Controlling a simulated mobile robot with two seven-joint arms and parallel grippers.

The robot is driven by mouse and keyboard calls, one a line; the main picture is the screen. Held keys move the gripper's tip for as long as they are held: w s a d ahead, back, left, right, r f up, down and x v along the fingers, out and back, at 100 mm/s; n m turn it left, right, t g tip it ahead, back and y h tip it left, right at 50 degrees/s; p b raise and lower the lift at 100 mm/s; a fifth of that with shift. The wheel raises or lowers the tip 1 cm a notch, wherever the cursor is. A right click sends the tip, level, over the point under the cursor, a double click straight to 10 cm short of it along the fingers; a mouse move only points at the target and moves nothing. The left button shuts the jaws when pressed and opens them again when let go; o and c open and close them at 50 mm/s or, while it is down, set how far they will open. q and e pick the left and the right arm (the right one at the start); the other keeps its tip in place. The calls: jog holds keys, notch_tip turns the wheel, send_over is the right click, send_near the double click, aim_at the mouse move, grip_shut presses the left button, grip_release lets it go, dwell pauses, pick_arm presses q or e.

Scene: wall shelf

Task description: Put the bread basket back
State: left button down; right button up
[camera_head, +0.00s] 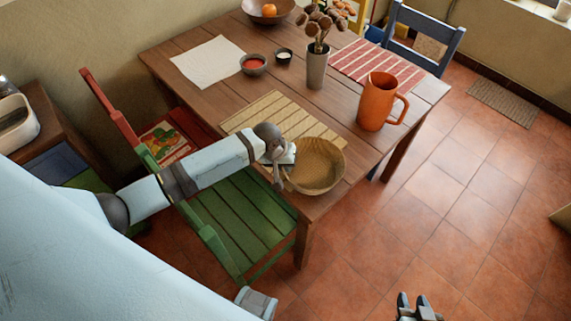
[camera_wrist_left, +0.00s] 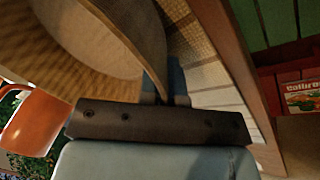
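The bread basket (camera_head: 318,167) is a round, woven tan bowl at the table's front corner. It looks empty. My left gripper (camera_head: 284,172) is at its left rim. In the left wrist view, the rim of the basket (camera_wrist_left: 135,30) runs down between the fingers, and the gripper (camera_wrist_left: 165,88) looks shut on it. I cannot tell whether the basket rests on the table or is just above it. My right gripper (camera_head: 416,305) is at the bottom edge of the head view, over the floor, with its fingers apart and nothing between them.
The wooden table (camera_head: 190,55) holds a striped yellow placemat (camera_head: 265,115), an orange mug (camera_head: 378,103), a vase (camera_head: 316,70), small bowls (camera_head: 253,65) and a red striped mat (camera_head: 375,65). A green chair (camera_head: 243,220) stands at the near side. A sideboard (camera_head: 50,140) is at the left.

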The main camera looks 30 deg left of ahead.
pick_arm(q)
jog(key=c, duration=1.3)
grip_release()
jog(key=shift+f, duration=0.1)
jog(key=shift+c, duration=0.2)
jog(key=shift+r, duration=0.25)
jog(key=v, duration=1.1)
jog(key=shift+s+r+p, duration=0.15)
jog(key=shift+r+p, duration=0.2)
jog(key=shift+p, duration=0.1)
jog(key=shift+a, duration=0.1)
